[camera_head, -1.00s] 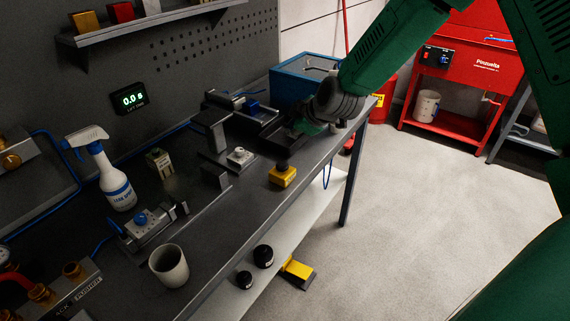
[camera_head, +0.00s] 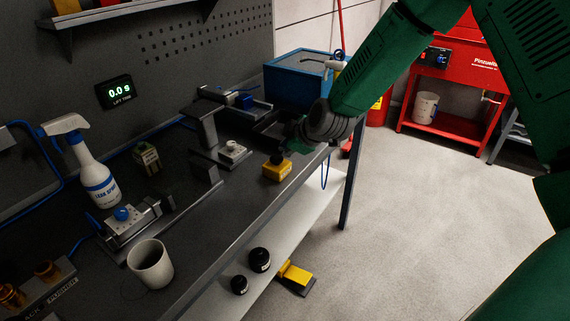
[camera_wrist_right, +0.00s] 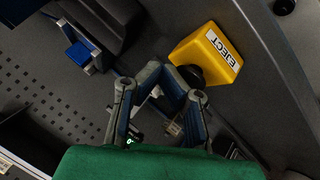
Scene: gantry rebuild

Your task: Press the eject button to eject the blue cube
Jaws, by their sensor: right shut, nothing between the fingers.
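The yellow eject box (camera_head: 277,172) stands near the bench's front edge, with a dark button (camera_head: 276,159) on top. In the right wrist view the box (camera_wrist_right: 208,52) shows its EJECT label, and the dark button is partly behind a finger. The blue cube (camera_head: 245,101) sits in a dark fixture farther back; it also shows in the right wrist view (camera_wrist_right: 82,56). My right gripper (camera_head: 288,146) is shut and empty, close by the button; its fingers (camera_wrist_right: 161,76) show beside it in the wrist view. I cannot tell whether they touch. My left gripper is not in view.
A grey post (camera_head: 201,122) and a small white-topped block (camera_head: 233,150) stand left of the eject box. A blue case (camera_head: 297,80) is behind my right arm. A spray bottle (camera_head: 97,182) and white cup (camera_head: 150,265) stand at left. The display (camera_head: 119,93) reads 0.0 s.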

